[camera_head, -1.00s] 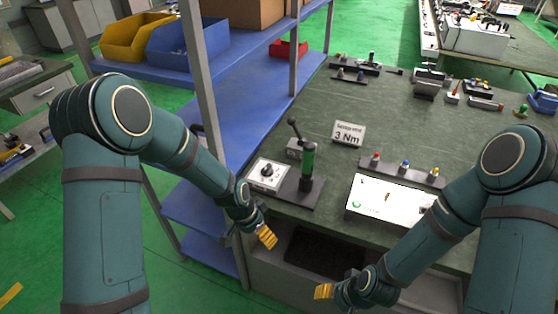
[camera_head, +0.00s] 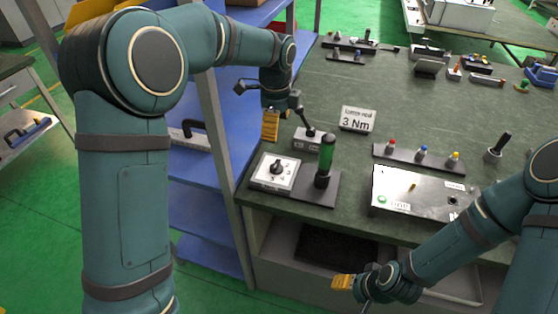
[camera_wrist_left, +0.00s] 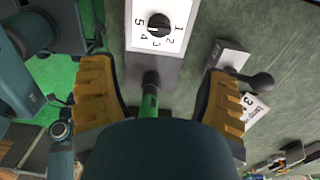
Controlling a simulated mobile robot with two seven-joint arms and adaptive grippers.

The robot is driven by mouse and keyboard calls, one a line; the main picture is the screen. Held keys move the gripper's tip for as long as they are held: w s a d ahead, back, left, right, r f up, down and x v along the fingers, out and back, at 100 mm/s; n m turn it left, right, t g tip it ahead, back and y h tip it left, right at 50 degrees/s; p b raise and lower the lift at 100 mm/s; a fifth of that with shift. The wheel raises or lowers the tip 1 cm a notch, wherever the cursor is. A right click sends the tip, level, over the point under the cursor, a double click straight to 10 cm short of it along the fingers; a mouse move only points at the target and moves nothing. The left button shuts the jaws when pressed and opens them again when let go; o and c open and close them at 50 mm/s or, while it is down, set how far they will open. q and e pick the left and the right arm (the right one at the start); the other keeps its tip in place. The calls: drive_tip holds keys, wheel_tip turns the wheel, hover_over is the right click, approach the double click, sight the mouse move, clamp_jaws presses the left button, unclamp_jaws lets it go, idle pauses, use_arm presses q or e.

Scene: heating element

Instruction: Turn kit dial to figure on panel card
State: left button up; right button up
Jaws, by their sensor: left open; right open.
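The kit dial (camera_head: 277,168) is a black knob on a white plate at the bench's front left. In the left wrist view the dial (camera_wrist_left: 158,24) has figures 1 to 5 around it; the knob's exact setting is hard to read. The white panel card (camera_head: 357,119) stands behind it and reads "3 Nm"; it shows partly in the left wrist view (camera_wrist_left: 254,106). My left gripper (camera_head: 270,130) is open and empty, raised above the bench's left edge, behind and above the dial. My right gripper (camera_head: 342,282) is open and empty in front of the bench.
A green-handled upright tool (camera_head: 325,160) stands right beside the dial on the same dark base. A black-knobbed lever (camera_head: 306,130) is behind it. A white panel box (camera_head: 420,195) and a row of coloured buttons (camera_head: 421,156) lie right. A blue shelf rack (camera_head: 190,160) is left.

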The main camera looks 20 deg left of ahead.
sight(276, 163)
use_arm(q)
wheel_tip(276, 163, down, 14)
drive_tip(key=b, duration=0.3)
drive_tip(key=shift+r, duration=0.2)
drive_tip(key=c, duration=1.2)
